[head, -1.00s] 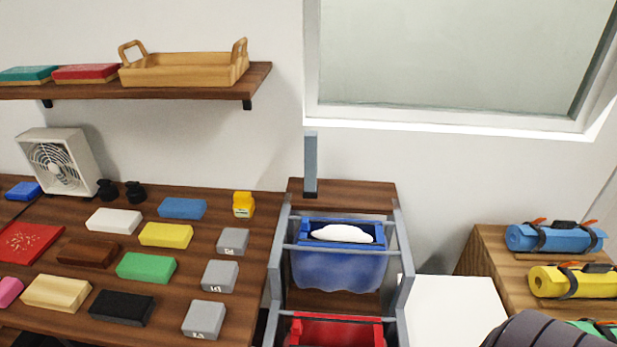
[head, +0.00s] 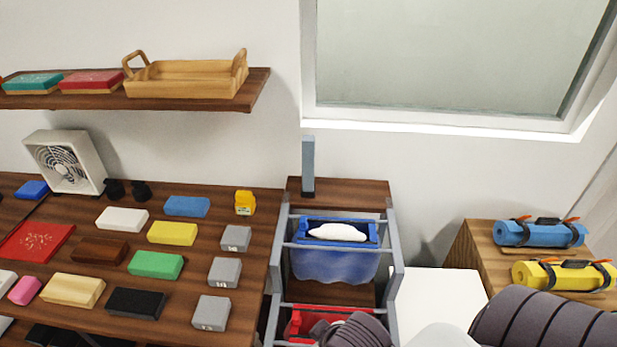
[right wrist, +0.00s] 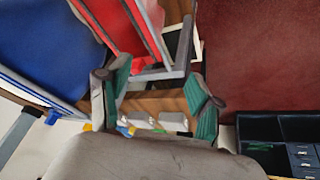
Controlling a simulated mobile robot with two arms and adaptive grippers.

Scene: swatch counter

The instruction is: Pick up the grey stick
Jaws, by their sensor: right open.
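The grey stick (head: 308,165) stands upright in the head view, on the dark wooden top behind the blue bin and against the white wall. My right arm comes in at the bottom right of the head view, with a part of it in front of the red bin; its fingertips do not show there. In the right wrist view my right gripper (right wrist: 158,100) is open, its green-padded fingers apart with nothing held between them. I cannot make out the stick for certain in that view. My left gripper is not in view.
A grey-framed rack holds a blue bin (head: 335,265) with a white item and a red bin (head: 301,322) below. A table (head: 205,235) with coloured blocks stands left. A white surface (head: 435,300) and a wooden stand (head: 480,250) with rolled mats are right.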

